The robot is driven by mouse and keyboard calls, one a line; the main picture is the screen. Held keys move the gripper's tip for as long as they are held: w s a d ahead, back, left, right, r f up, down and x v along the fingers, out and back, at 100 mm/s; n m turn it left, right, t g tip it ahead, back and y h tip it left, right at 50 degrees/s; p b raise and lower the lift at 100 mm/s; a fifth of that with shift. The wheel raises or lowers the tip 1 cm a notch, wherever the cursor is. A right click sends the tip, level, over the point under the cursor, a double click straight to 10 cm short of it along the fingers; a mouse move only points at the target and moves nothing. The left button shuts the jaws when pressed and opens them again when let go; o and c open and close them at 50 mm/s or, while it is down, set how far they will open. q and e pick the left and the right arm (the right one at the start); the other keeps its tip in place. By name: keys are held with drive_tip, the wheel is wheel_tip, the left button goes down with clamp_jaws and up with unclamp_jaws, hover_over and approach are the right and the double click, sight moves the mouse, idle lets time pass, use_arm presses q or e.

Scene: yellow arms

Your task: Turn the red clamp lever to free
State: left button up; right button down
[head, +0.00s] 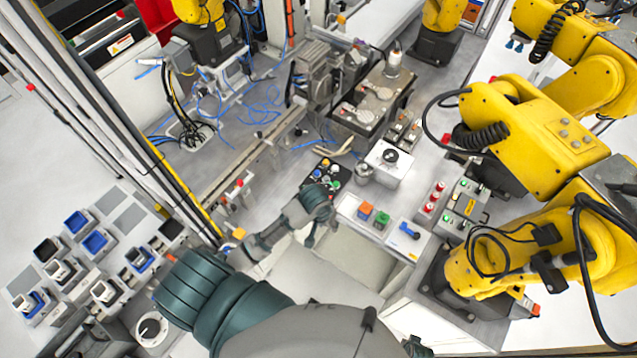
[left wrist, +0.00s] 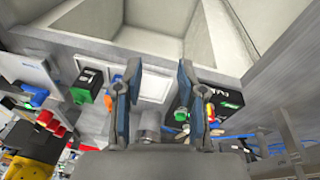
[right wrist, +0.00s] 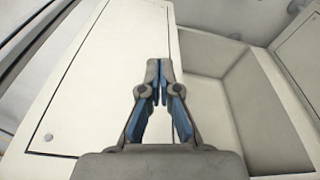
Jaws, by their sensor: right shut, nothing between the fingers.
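A small red part (head: 239,183) stands beside the conveyor rail in the head view. It is too small to tell whether it is the clamp lever or how it is turned. My right gripper (right wrist: 159,68) is shut and empty, above a pale cabinet surface. It cannot be made out in the head view.
Yellow robot arms (head: 535,130) crowd the right side. An open bin (right wrist: 265,110) lies right of my right gripper.

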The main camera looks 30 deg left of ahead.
use_arm(q)
drive_tip(key=w+a+r+n+g+y, duration=0.1)
drive_tip(key=w+a+r+n+g, duration=0.1)
drive_tip(key=w+a+r+n, duration=0.8)
drive_tip(key=w+f+m, duration=0.2)
drive_tip(key=f, duration=0.1)
drive_tip(key=f+m, duration=0.1)
drive_tip(key=shift+w+f, duration=0.25)
drive_tip(key=shift+w, duration=0.15)
drive_tip(key=f, duration=0.5)
drive_tip(key=a+f, duration=0.1)
drive_tip(key=f, duration=0.2)
drive_tip(key=shift+a+f, duration=0.1)
drive_tip(key=shift+f, duration=0.65)
use_arm(e)
drive_tip(key=s+d+f+g, duration=0.1)
drive_tip(key=s+d+f, duration=0.1)
drive_tip(key=s+f, duration=1.4)
drive_tip(key=shift+s+d+f, duration=0.15)
drive_tip(key=shift+s+d, duration=0.15)
drive_tip(key=shift+s, duration=0.6)
use_arm(q)
drive_tip(key=shift+d+r, duration=0.1)
drive_tip(key=shift+d, duration=0.1)
clamp_jaws()
use_arm(e)
drive_tip(key=shift+d, duration=0.2)
